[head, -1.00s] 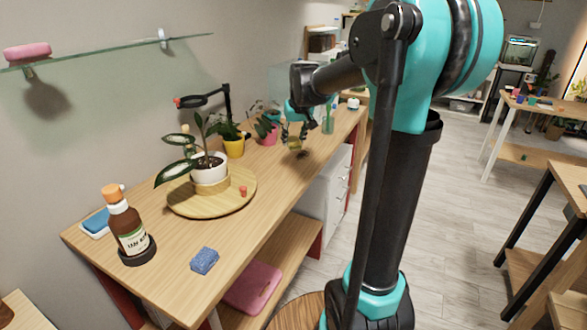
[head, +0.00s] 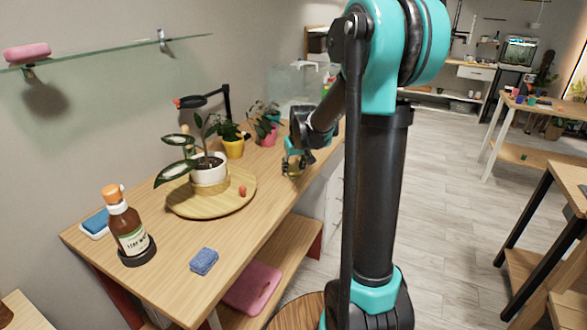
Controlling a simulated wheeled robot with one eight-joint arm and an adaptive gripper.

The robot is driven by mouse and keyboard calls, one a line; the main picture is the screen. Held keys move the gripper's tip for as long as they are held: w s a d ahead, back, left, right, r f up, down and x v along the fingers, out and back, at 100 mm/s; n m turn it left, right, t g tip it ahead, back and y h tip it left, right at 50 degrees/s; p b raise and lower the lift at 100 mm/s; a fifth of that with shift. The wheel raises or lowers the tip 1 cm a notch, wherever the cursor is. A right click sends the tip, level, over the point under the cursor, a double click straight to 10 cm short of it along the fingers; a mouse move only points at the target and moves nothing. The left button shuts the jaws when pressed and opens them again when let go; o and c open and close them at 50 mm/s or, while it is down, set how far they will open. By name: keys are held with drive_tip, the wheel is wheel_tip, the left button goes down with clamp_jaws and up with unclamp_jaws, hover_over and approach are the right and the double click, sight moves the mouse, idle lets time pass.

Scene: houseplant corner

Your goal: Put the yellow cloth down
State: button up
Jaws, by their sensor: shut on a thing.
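My gripper (head: 292,168) is over the front edge of the long wooden table (head: 262,193), right of the round wooden board. It is shut on a small yellowish thing, the yellow cloth (head: 292,174), of which only a little shows between the fingers. The cloth is too small in the head view to tell whether it touches the table top.
A white-potted plant (head: 208,172) stands on the round board (head: 180,205). Plants in yellow (head: 234,149) and pink (head: 268,138) pots stand behind. A brown bottle (head: 128,232) and a blue sponge (head: 204,261) are at the near end. Table between sponge and board is bare.

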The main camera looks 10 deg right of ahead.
drive_tip(key=shift+f, duration=0.1)
drive_tip(key=o, duration=1)
drive_tip(key=a+v, duration=0.1)
drive_tip(key=v, duration=1.1)
drive_tip(key=shift+m+h, duration=0.3)
drive_tip(key=shift+m, duration=0.6)
drive_tip(key=s+d+f, duration=0.1)
drive_tip(key=s+f, duration=0.5)
drive_tip(key=s, duration=0.2)
drive_tip(key=s+d+f, duration=0.2)
drive_tip(key=s+f, duration=0.4)
drive_tip(key=s, duration=0.3)
drive_tip(key=s+d+f, duration=0.1)
drive_tip(key=s+f, duration=0.5)
drive_tip(key=s, duration=0.2)
drive_tip(key=shift+s+d, duration=0.2)
